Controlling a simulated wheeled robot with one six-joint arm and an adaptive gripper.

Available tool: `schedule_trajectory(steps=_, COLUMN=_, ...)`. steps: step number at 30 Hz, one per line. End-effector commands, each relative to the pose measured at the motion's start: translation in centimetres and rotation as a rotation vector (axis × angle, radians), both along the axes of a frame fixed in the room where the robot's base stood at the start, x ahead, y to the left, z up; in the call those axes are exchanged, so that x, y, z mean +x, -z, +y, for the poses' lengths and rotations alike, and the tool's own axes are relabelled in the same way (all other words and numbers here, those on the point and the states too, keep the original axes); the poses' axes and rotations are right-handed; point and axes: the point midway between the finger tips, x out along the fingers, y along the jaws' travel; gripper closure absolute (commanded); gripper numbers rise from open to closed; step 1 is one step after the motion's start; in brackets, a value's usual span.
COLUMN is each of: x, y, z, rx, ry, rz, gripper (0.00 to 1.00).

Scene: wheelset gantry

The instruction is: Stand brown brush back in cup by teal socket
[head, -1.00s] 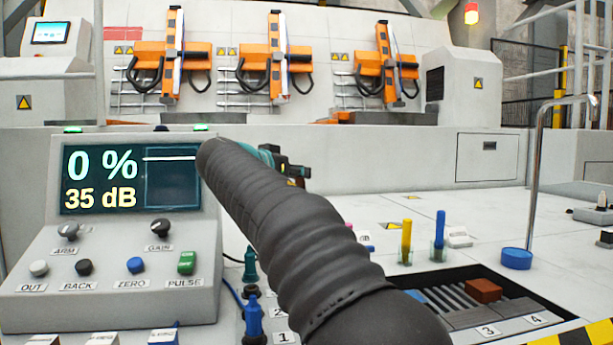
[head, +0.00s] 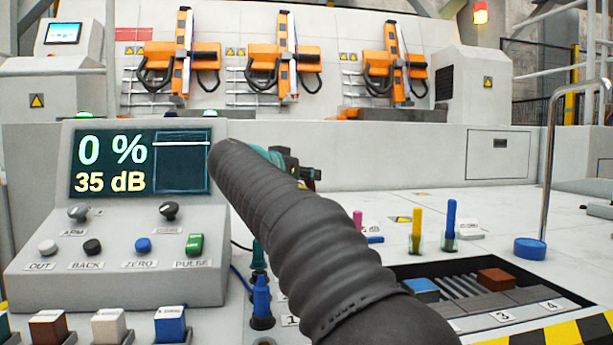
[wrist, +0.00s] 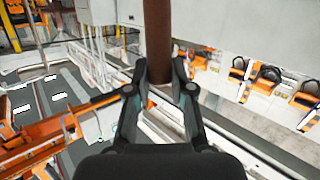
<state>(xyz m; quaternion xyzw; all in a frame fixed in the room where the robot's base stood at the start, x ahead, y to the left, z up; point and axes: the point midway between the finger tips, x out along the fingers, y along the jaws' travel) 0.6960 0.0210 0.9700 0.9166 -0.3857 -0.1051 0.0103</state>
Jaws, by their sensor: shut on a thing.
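My gripper (wrist: 160,85) is shut on the brown brush (wrist: 158,38), whose brown shaft stands between the fingertips and runs out of the top of the wrist view. In the head view my gripper (head: 298,170) shows only partly behind my dark arm sleeve, and the brush cannot be made out clearly there. A teal plug or socket (head: 258,257) stands left of my arm, behind a blue one (head: 261,298). A clear cup with a yellow brush (head: 416,228) and one with a blue brush (head: 450,222) stand to the right. No empty cup is visible; my arm hides part of the bench.
A console (head: 125,265) with a screen stands at left. A dark tray (head: 408,268) with numbered slots holds a blue and a brown block. A blue round dish (head: 530,249) sits by a tall bent metal post (head: 548,165). The white bench behind the cups is mostly clear.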

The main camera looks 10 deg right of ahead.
Motion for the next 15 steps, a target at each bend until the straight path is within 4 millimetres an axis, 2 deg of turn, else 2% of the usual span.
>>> schedule_trajectory(steps=1, x=0.0, y=0.7, z=0.0, rx=0.000, ry=0.000, rz=0.000, gripper=1.00)
schedule_trajectory(steps=15, x=0.0, y=3.8, z=0.0, rx=0.000, ry=0.000, rz=0.000, gripper=1.00)
